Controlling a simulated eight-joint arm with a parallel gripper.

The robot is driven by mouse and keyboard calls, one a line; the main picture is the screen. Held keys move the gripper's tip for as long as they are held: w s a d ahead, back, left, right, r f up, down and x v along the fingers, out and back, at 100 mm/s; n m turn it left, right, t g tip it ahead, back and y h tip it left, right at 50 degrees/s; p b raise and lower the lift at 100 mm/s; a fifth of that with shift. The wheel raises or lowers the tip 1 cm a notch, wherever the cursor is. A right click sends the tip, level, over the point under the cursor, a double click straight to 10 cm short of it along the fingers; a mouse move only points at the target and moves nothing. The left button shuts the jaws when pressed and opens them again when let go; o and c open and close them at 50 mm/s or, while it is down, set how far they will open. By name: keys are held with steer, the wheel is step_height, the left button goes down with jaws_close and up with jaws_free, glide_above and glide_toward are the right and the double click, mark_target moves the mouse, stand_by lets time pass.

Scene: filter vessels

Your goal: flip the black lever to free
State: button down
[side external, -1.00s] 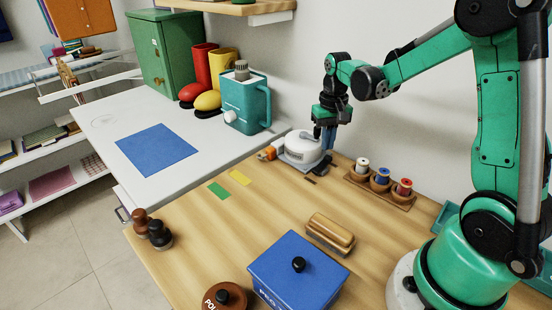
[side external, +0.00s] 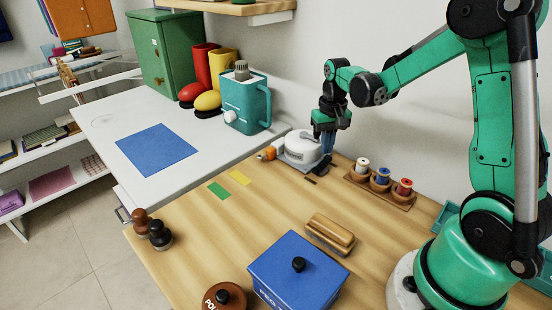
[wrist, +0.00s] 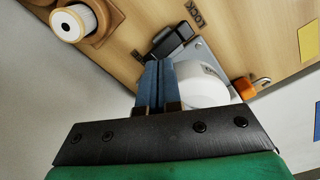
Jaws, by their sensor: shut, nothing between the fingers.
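The white round filter vessel (side external: 302,147) stands on a grey base plate at the back of the wooden table. It also shows in the wrist view (wrist: 205,86), right of my fingers. The black lever (wrist: 168,43) lies beside the vessel in the wrist view, just beyond my fingertips. A LOCK label (wrist: 194,13) is on the table past the lever.
An orange knob (side external: 269,153) sits left of the vessel. A rack with spools (side external: 380,184) stands to the right. A blue box (side external: 285,270), a brush (side external: 331,232) and dark knobbed pieces (side external: 158,235) stand nearer the front. The middle of the table is mostly clear.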

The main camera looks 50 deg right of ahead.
mark_target(324, 163)
steer(key=shift+f, duration=1.25)
stand_by(0.4)
steer(key=shift+r, duration=3.55)
steer(key=shift+a+r, duration=0.15)
steer(key=shift+a, duration=0.1)
steer(key=s+a+r+n+t, duration=0.2)
steer(key=a+n+t, duration=0.1)
steer(key=a, duration=0.4)
steer(key=s+a+r+n+t, duration=0.2)
steer(key=s+a+n+t, duration=0.1)
steer(key=a, duration=0.4)
steer(key=shift+s+t, duration=0.2)
steer(key=shift+t, duration=0.4)
